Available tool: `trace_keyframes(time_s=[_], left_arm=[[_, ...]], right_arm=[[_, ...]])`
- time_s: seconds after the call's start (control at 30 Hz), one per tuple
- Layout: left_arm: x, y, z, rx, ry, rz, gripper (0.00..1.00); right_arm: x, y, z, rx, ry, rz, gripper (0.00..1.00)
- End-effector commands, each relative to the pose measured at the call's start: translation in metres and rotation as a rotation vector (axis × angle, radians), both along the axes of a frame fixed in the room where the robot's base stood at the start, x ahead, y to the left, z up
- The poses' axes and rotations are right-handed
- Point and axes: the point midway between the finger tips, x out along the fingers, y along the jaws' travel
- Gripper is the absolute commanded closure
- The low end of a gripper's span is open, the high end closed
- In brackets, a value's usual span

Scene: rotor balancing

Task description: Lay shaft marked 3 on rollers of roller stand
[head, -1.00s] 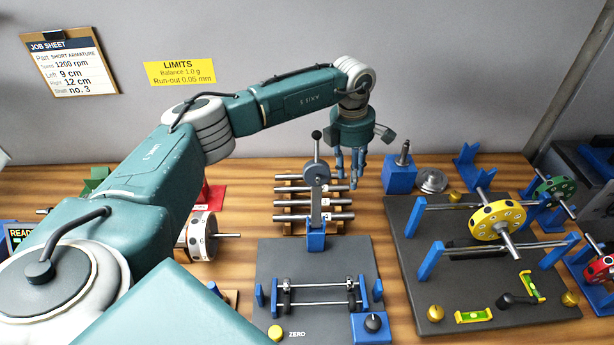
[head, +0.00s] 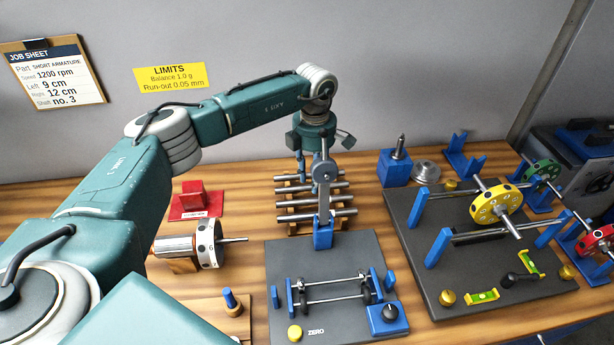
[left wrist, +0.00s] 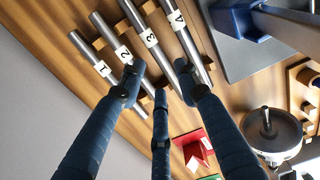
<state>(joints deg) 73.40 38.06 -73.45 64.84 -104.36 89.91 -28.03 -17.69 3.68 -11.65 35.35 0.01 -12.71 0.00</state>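Shaft marked 3 (left wrist: 163,60) lies in the rack between shafts 2 and 4 in the left wrist view. In the head view it appears as the second rod from the front (head: 293,203), its number too small to read. My left gripper (head: 306,172) is over the back of the rack. Its fingers (left wrist: 160,90) are spread and empty above the shafts, with fingertips near shafts 2 and 3; contact cannot be told. The roller stand (head: 345,250), a dark plate with blue posts and black rollers on two rods, stands in front of the rack. My right gripper is not in view.
A grey gauge arm on a blue block (head: 322,235) rises between rack and rollers. A larger dark plate (head: 475,270) with a yellow-wheeled rotor is at right. A rotor (head: 190,245) and a red block (head: 195,198) are at left.

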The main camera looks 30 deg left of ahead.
Motion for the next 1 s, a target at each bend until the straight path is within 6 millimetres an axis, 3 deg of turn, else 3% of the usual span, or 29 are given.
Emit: trace_keyframes(time_s=[0.4,0.7,1.0], left_arm=[[0.000,-0.001,-0.050,0.000,0.002,0.000,0.67],[-0.001,-0.002,-0.093,-0.001,0.004,-0.003,0.67],[-0.002,-0.003,-0.099,-0.002,0.006,-0.004,0.67]], right_arm=[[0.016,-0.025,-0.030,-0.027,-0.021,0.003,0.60],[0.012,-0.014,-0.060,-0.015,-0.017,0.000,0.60],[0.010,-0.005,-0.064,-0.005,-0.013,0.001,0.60]])
